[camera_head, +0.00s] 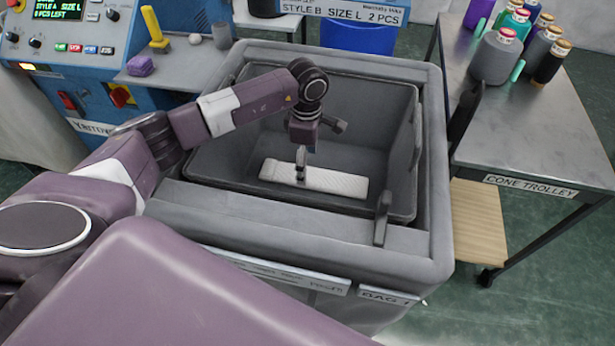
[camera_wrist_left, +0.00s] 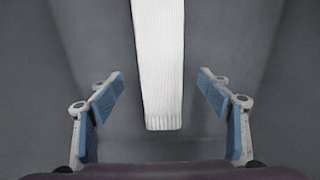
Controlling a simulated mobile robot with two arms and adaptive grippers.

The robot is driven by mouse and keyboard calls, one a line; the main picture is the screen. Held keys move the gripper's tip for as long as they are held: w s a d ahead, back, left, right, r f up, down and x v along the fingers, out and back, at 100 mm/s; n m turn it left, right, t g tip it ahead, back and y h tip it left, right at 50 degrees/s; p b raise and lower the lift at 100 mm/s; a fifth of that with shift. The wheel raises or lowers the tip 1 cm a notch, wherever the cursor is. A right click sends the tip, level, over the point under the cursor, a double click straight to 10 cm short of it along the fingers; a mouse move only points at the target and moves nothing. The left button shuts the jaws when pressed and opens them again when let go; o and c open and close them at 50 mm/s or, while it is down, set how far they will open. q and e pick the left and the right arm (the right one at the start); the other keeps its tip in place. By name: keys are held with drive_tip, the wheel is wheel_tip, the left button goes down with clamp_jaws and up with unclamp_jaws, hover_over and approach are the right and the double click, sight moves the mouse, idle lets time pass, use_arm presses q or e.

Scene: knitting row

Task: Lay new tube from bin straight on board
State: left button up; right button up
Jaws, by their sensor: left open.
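A white ribbed knitted tube (camera_head: 342,184) lies flat on the floor of the grey bin (camera_head: 290,226). My left gripper (camera_head: 301,172) reaches down into the bin over the left part of the tube. In the left wrist view, the tube (camera_wrist_left: 160,55) runs lengthwise between the blue-padded fingers of the gripper (camera_wrist_left: 160,88), which are spread apart with a gap on each side. Its near end shows between them. The gripper is open and holds nothing. My right gripper is not in view.
The bin's raised rim and walls surround my left gripper. A blue machine with a control panel (camera_head: 75,40) stands at the back left. A cone trolley (camera_head: 530,120) with several yarn cones stands at the right.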

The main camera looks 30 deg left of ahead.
sight(314, 179)
use_arm(q)
wheel_tip(314, 179, down, 4)
drive_tip(key=shift+d+f+p, duration=0.15)
drive_tip(key=shift+p, duration=0.25)
drive_tip(key=shift+c, duration=0.3)
drive_tip(key=c, duration=1)
